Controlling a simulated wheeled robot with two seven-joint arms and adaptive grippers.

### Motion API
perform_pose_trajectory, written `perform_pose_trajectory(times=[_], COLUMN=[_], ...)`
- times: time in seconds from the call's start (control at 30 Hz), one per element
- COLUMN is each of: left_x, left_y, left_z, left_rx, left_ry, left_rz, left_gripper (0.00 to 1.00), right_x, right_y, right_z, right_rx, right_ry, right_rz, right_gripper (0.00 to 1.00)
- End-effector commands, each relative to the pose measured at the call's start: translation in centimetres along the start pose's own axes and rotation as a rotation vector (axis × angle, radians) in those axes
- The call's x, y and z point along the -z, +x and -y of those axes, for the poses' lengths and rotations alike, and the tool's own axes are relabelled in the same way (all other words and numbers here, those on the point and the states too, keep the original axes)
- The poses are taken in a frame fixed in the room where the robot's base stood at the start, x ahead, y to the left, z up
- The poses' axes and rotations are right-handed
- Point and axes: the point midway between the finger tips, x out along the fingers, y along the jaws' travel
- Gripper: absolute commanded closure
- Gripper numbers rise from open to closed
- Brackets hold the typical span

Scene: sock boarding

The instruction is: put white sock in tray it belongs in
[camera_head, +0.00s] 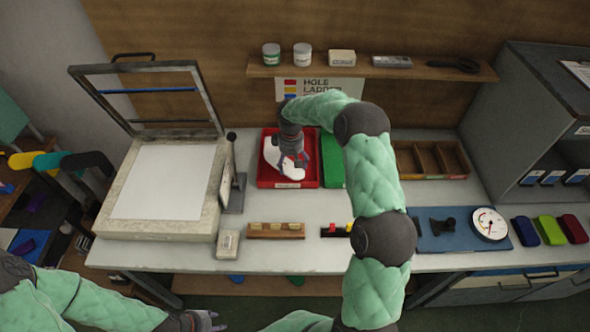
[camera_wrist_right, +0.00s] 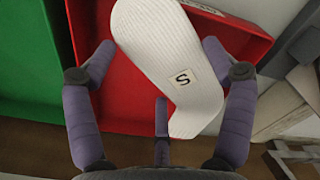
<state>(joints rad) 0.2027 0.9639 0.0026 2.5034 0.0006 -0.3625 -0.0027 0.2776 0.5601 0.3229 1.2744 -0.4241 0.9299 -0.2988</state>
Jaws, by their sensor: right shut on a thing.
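The white sock (camera_head: 272,154) is over the red tray (camera_head: 312,176) in the head view. It bears an "S" label in the right wrist view (camera_wrist_right: 150,45), where the red tray (camera_wrist_right: 245,50) lies behind it. My right gripper (camera_head: 293,157) is shut on the sock; its purple fingers frame the sock in the wrist view. I cannot tell whether the sock touches the tray floor. A green tray (camera_head: 332,165) stands right of the red one, partly hidden by my right arm. My left gripper (camera_head: 205,321) is low at the bottom edge, away from the trays, its jaw opening unclear.
A press with a raised frame (camera_head: 165,182) stands at the left, with a dark upright stand (camera_head: 236,190) beside it. A wooden compartment box (camera_head: 430,158) and a blue mat with a dial (camera_head: 490,224) are at the right. A shelf (camera_head: 375,70) runs above.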

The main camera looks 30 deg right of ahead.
Motion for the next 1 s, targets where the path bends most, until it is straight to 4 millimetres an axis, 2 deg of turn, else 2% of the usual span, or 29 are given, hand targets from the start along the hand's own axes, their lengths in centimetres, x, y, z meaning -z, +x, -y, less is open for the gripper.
perform_pose_trajectory(times=[0.1,0.37,0.6,1.0], left_x=[0.0,0.0,0.1,0.1], left_y=[0.4,0.6,1.6,1.7], left_z=[0.1,0.2,0.6,0.6], left_rx=[0.000,0.000,0.000,0.000], left_ry=[0.000,0.000,0.000,0.000], left_rz=[0.000,0.000,0.000,0.000], left_gripper=[0.60,0.60,0.60,0.60], right_x=[0.2,0.3,0.4,0.4], right_y=[1.4,2.6,5.8,6.2], right_z=[-1.1,-2.2,-2.4,-2.5], right_rx=[0.000,-0.001,0.000,-0.001], right_ry=[0.002,0.002,0.001,0.001], right_rz=[0.000,-0.001,0.000,-0.001], right_gripper=[0.38,0.38,0.38,0.38])
